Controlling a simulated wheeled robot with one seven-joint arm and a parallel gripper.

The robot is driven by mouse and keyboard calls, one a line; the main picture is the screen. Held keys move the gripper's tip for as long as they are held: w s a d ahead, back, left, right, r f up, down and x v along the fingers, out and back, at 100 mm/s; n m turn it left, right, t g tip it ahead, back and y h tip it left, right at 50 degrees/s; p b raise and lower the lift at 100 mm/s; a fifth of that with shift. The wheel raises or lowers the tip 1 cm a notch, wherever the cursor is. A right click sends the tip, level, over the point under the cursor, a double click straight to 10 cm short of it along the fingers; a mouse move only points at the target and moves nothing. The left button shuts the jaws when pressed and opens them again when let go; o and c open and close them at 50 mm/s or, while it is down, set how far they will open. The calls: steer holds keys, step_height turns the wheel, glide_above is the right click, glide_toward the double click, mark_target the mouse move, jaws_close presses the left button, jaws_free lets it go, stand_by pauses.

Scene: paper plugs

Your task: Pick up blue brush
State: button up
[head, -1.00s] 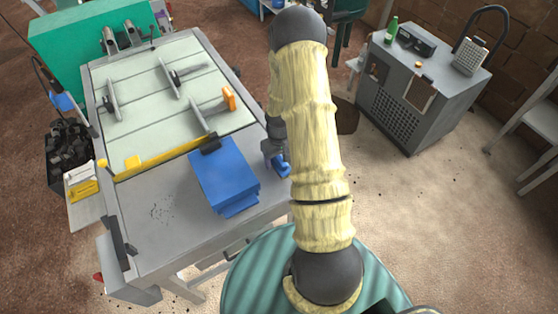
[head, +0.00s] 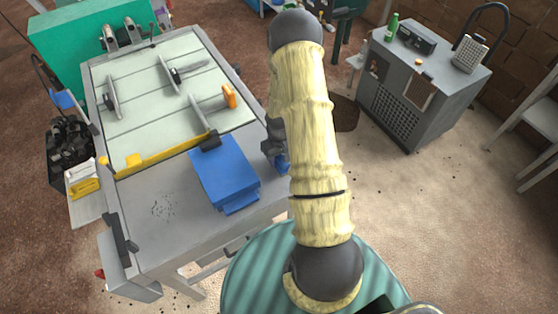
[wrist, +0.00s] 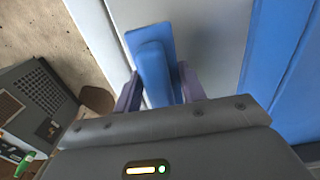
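The blue brush (wrist: 153,68) lies at the right edge of the grey table (head: 165,230). In the wrist view its flat blue part and raised blue handle show between the two fingers of my gripper (wrist: 158,82). The fingers stand apart, one on each side of the handle. The right finger looks very close to it; I cannot make out whether it touches. In the head view only a small part of the brush (head: 282,163) shows below my dark gripper (head: 274,152), partly hidden by my arm.
A blue box-like object (head: 224,172) lies left of the brush. A yellow rail (head: 165,155) and a pale sliding bed with clamps are farther back. A grey cabinet (head: 430,95) with a green bottle (head: 392,27) stands at the right. Floor is free between.

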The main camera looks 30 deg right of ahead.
steer(key=shift+r, duration=0.1)
step_height(320, 180, up, 10)
steer(key=b, duration=0.3)
stand_by(0.5)
stand_by(0.3)
steer(key=shift+o, duration=0.6)
